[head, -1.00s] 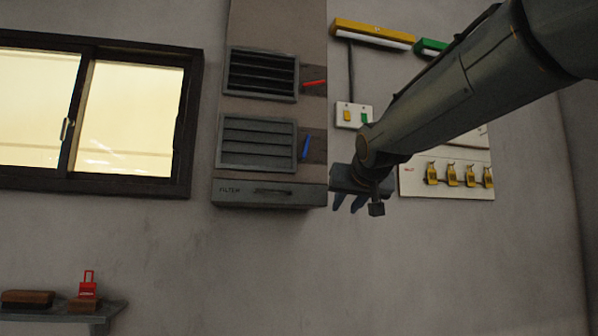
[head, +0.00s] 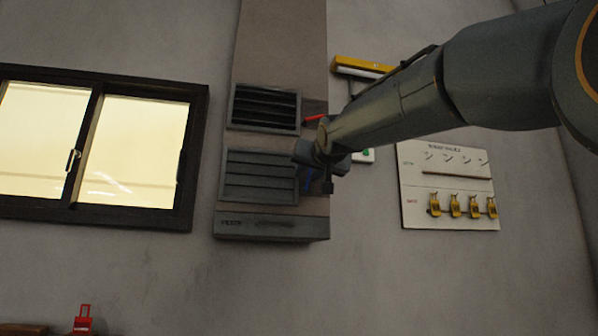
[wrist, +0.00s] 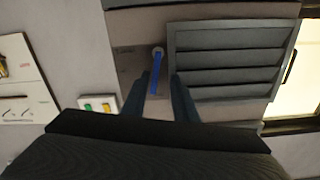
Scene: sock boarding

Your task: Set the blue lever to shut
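The blue lever (wrist: 156,72) shows in the wrist view on a plate beside the lower grille (wrist: 225,62), its free end pointing towards my gripper. My gripper (wrist: 161,84) is open, with one dark finger on each side of the lever. I cannot tell whether either finger touches it. In the head view my gripper (head: 312,176) is at the right edge of the lower grille (head: 259,176) and largely hides the lever. The lower grille's slats lie nearly flat, with little dark gap between them. Marks on the lever plate are too small to read.
A red lever (head: 316,118) sits beside the upper grille (head: 264,107), whose slats show dark gaps, close above my arm. A filter drawer (head: 268,227) juts out below. A switch plate (wrist: 98,105) and a hook board (head: 448,187) are on the wall to the side.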

